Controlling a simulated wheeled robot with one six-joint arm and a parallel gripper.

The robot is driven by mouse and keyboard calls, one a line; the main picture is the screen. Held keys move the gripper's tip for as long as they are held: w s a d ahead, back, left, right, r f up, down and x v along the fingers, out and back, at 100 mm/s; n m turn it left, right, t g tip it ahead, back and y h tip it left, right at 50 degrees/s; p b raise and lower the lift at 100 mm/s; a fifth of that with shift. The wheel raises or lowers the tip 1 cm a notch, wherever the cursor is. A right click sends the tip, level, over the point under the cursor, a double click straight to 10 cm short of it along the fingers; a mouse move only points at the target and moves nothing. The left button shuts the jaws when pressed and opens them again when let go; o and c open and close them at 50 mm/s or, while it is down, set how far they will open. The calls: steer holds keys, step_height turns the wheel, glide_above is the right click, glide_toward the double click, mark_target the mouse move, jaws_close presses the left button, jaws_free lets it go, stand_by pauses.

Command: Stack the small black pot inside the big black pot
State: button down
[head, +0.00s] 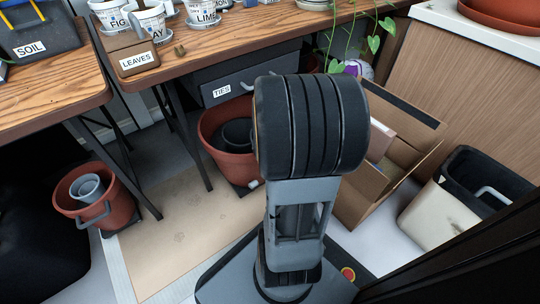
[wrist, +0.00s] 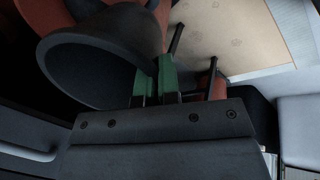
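In the head view a dark pot (head: 237,132) sits inside a large terracotta pot under the table, left of my arm. My gripper is hidden behind my arm there. In the wrist view my gripper (wrist: 157,75) has green fingertips close together, with the rim of a black pot (wrist: 95,72) between them. This pot's mouth faces the camera; I take it for the small black pot. Behind it is another dark shape (wrist: 88,7), perhaps the big black pot, mostly hidden, with terracotta around it. The contact at the rim is dim.
The large terracotta pot (head: 212,124) stands near a table leg. A smaller terracotta pot (head: 108,212) with grey pots inside stands at left. A cardboard box (head: 375,195) and a white-and-black bin (head: 432,215) stand at right. The cardboard sheet (head: 170,240) on the floor is mostly clear.

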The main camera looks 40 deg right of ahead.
steer(key=shift+w+d+f, duration=0.1)
steer(key=shift+w, duration=0.85)
steer(key=shift+w+d+f, duration=0.1)
steer(key=shift+w, duration=0.8)
steer(key=shift+w+d+p, duration=0.5)
steer(key=shift+w+p, duration=1.25)
steer(key=shift+w, duration=2.05)
glide_above(242, 147)
steer(key=shift+f, duration=0.65)
steer(key=shift+g, duration=0.7)
steer(key=shift+s+a+b+x, duration=0.15)
steer(key=shift+b+x, duration=0.6)
steer(key=shift+x, duration=1.65)
steer(key=shift+s+a+b+x, duration=0.15)
steer(key=shift+b+x, duration=0.6)
steer(key=shift+x, duration=1.6)
steer(key=shift+f, duration=0.1)
steer(key=shift+f, duration=0.15)
steer(key=c, duration=1.8)
jaws_free()
steer(key=shift+f, duration=1.2)
steer(key=o, duration=0.5)
steer(key=shift+o, duration=0.2)
